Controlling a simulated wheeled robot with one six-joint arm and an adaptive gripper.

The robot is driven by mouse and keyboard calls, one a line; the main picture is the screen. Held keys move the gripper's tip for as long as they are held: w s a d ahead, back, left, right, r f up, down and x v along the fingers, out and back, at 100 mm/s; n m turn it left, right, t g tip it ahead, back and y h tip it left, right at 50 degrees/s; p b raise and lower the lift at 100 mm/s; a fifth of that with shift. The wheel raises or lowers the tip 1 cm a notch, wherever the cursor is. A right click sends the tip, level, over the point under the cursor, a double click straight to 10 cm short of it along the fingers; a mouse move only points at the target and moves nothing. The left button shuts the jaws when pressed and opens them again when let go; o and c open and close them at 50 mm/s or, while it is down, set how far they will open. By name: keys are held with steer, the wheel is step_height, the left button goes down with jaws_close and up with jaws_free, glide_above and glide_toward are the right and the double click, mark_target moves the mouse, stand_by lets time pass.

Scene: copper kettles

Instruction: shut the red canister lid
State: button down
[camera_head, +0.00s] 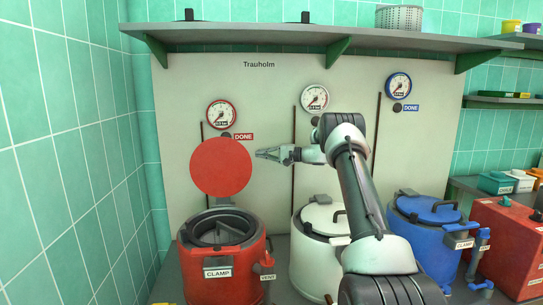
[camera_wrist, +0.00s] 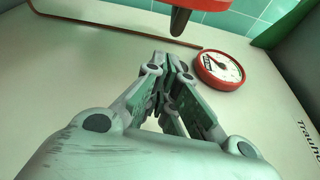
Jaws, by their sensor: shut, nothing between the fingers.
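The red canister (camera_head: 225,268) stands at the left, open at the top, with its dark inside showing. Its red lid (camera_head: 220,167) stands upright above the back rim, its flat round face towards the head camera. My gripper (camera_head: 258,154) is shut and empty, pointing left just right of the lid; a small gap shows between them in the head view. In the wrist view the shut fingertips (camera_wrist: 172,62) point towards a red edge with a dark part (camera_wrist: 180,18), which looks like the lid and its handle.
A red-rimmed gauge (camera_head: 221,114) hangs on the panel behind the lid. A white canister (camera_head: 312,250) and a blue canister (camera_head: 425,232), both lidded, stand to the right. A shelf (camera_head: 270,36) runs above. A clamp label (camera_head: 218,273) and vent valve (camera_head: 267,265) are on the red canister.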

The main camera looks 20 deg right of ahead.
steer(key=shift+s+a+r, duration=0.1)
steer(key=shift+s+a, duration=0.2)
steer(key=shift+a, duration=0.35)
steer(key=shift+s+a+f, duration=0.1)
steer(key=shift+s+a, duration=0.2)
steer(key=shift+a, duration=0.35)
steer(key=shift+s+a+r, duration=0.1)
steer(key=shift+s+a, duration=0.2)
steer(key=shift+a, duration=0.35)
